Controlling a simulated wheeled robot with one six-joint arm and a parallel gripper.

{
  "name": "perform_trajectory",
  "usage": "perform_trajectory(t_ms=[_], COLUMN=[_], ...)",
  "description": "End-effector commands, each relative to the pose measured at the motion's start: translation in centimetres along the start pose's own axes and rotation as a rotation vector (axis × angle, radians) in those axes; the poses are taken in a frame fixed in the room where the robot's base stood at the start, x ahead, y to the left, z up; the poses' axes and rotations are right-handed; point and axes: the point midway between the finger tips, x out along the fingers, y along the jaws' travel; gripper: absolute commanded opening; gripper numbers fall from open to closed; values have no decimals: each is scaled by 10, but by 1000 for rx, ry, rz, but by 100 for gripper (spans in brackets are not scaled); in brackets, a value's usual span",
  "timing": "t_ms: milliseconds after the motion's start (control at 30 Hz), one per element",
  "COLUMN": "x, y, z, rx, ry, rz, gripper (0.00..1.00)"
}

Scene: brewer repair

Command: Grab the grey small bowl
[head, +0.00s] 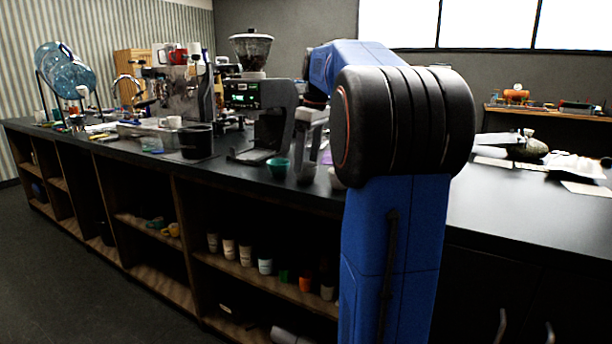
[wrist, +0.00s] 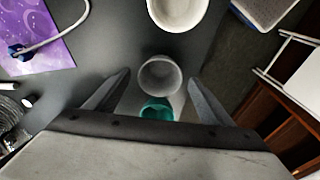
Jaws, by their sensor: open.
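The grey small bowl (wrist: 160,76) is in the middle of the wrist view, upright on the dark counter, its open top facing the camera. My gripper (wrist: 158,78) is open above it, with one finger on each side of the bowl. Whether the fingers touch it cannot be told. In the head view my gripper (head: 308,148) points down over the counter, beside a teal bowl (head: 278,168); the grey bowl is hard to make out there. The teal bowl also shows in the wrist view (wrist: 157,110), close to the grey one and partly hidden by my gripper.
A larger white bowl (wrist: 178,8) stands just beyond the grey bowl; part of it shows in the head view (head: 337,178). A purple mat (wrist: 42,45) with a cable lies to the left. A coffee grinder (head: 252,95) stands behind the teal bowl. The counter's front edge is close.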

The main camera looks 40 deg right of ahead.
Motion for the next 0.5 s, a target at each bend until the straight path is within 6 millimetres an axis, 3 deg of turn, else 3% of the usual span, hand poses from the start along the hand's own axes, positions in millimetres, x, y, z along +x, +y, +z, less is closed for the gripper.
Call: perform_trajectory(t_ms=[200,500], x=[24,28], y=[0,0], z=[1,1], rx=[0,0], ry=[0,0], rz=[0,0], gripper=[75,75])
